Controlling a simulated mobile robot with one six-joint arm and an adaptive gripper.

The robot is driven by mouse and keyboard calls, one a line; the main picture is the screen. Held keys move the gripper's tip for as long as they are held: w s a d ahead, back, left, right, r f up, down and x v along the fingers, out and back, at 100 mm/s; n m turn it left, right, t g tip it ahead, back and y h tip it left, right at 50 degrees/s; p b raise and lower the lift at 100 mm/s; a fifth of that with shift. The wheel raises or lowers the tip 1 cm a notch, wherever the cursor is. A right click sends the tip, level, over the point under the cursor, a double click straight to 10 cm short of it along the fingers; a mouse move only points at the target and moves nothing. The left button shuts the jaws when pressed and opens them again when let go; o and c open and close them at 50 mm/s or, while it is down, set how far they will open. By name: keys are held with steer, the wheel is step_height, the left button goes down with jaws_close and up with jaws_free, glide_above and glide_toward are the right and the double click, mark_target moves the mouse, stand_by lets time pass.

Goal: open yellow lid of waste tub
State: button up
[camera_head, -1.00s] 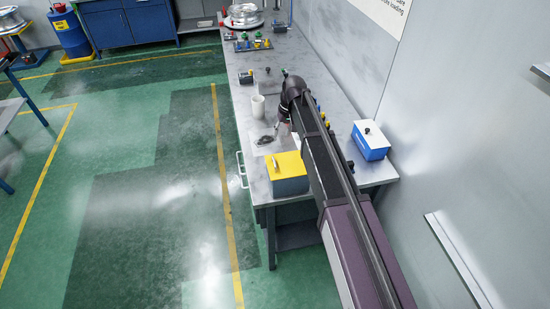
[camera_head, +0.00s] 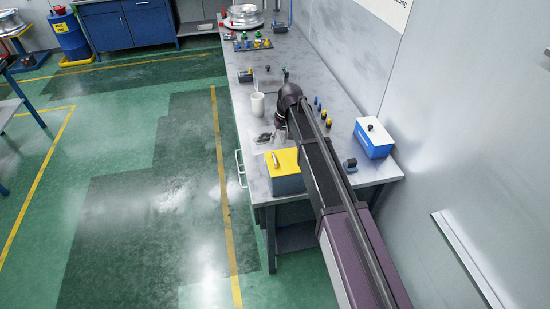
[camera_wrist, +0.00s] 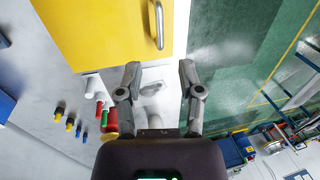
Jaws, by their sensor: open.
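The waste tub (camera_head: 287,186) is a grey box at the near left corner of the workbench. Its yellow lid (camera_head: 287,160) lies flat and shut on top, with a small metal handle (camera_head: 275,160). In the wrist view the yellow lid (camera_wrist: 95,32) fills the upper left, with the handle (camera_wrist: 159,24) near its right edge. My gripper (camera_wrist: 160,70) is open and empty, its two fingers spread just below the lid in that picture and apart from the handle. In the head view my gripper is small and partly hidden by my arm, beyond the tub.
On the workbench (camera_head: 262,95) a white cup (camera_head: 257,104) stands beyond the tub. A blue and white box (camera_head: 373,138) is at the right by the wall. Several small coloured pieces (camera_wrist: 67,120) stand near my arm. Green floor lies open to the left.

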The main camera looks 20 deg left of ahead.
mark_target(274, 157)
steer(key=shift+s+a+f+b, duration=0.1)
steer(key=shift+a+f+b, duration=0.1)
steer(key=shift+f+b, duration=1)
steer(key=shift+s+a+f+b, duration=0.15)
steer(key=shift+a+f+b, duration=0.1)
steer(key=shift+f+b, duration=0.9)
steer(key=shift+s+a+f+b, duration=0.1)
steer(key=shift+a+f+b, duration=0.1)
steer(key=shift+f+b, duration=1)
steer(key=shift+f, duration=0.1)
jaws_close()
